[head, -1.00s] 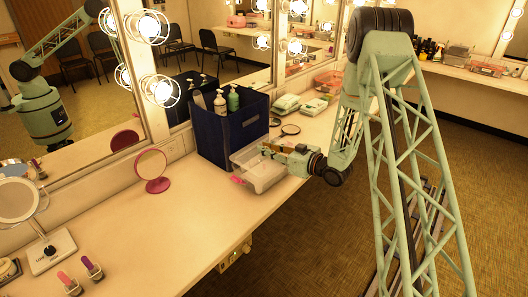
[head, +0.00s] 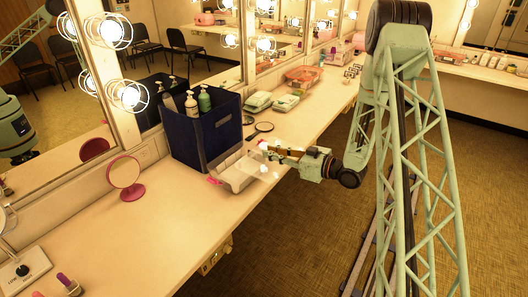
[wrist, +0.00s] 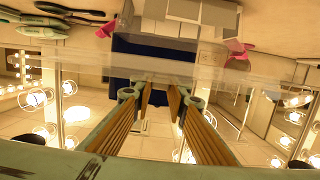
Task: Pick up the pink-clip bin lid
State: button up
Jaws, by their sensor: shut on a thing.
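The pink-clip bin lid (wrist: 90,62) shows in the wrist view as a clear sheet across the picture in front of my fingers. My gripper (wrist: 161,82) is shut on it. One pink clip (wrist: 237,56) shows at the right and a pink piece (wrist: 105,30) at the upper left. In the head view my gripper (head: 270,150) is at the right end of the clear bin (head: 236,176), above the counter's front edge. A pink clip (head: 215,181) shows at the bin's left. The lid's outline is hard to separate from the clear bin there.
A dark blue caddy (head: 205,135) with several pump bottles stands behind the bin. A pink round mirror (head: 124,173) is to its left. Green-topped packs (head: 286,102) and a black hand mirror (head: 263,127) lie beyond.

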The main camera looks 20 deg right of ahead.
jog(key=shift+s+d+r, duration=0.1)
jog(key=shift+s+d, duration=0.25)
jog(key=shift+d, duration=0.05)
dwell(0.6)
